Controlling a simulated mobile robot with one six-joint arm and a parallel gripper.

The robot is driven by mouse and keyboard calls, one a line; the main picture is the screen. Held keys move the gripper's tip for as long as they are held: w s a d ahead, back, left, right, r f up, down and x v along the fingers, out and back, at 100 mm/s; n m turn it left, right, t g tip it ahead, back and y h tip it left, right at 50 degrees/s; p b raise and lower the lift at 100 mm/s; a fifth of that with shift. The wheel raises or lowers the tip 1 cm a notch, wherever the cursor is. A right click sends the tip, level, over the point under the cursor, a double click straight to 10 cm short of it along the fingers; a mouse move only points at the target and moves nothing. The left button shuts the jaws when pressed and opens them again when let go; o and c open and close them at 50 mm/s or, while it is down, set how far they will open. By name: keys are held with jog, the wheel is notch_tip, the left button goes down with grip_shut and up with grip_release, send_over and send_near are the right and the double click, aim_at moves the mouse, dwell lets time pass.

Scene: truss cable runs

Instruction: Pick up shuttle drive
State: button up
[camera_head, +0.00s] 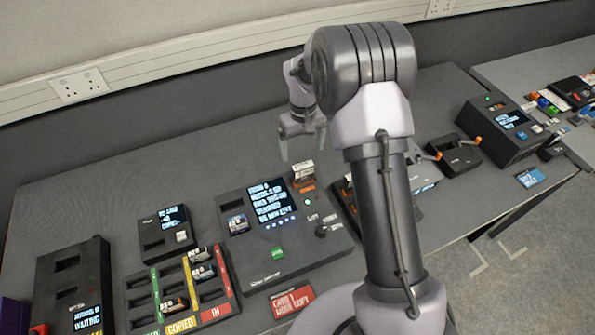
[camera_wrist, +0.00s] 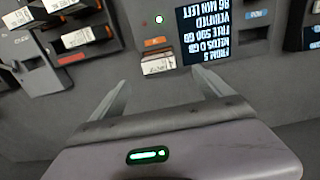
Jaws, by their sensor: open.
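A drive with a white label and an orange end (camera_head: 303,172) stands in the back right of the black dock unit (camera_head: 262,262), beside its lit screen. I take it for the shuttle drive, but its label is too small to read. In the wrist view the same drive (camera_wrist: 158,63) shows just beyond my fingers, roughly centred between them. My gripper (camera_head: 302,150) is open and empty, with its fingers pointing down near the drive. In the wrist view my gripper (camera_wrist: 162,86) has both fingers spread wide, apart from the drive.
A lane tray (camera_head: 135,305) with several drives lies left of the dock. A small screen box (camera_head: 165,232) and a larger unit (camera_head: 72,290) stand further left. A multi-slot unit (camera_wrist: 75,62) holds drives with orange ends. The table (camera_head: 120,185) behind is clear.

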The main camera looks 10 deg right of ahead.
aim_at(303, 172)
notch_tip(303, 172, down, 6)
jog(key=shift+b, duration=0.45)
jog(key=f, duration=0.2)
jog(key=f+b, duration=0.1)
jog(key=f, duration=0.2)
jog(key=shift+s+d+f, duration=0.15)
jog(key=shift+s+f, duration=0.05)
jog(key=shift+f, duration=0.1)
jog(key=shift+r, duration=0.15)
jog(key=c, duration=1.8)
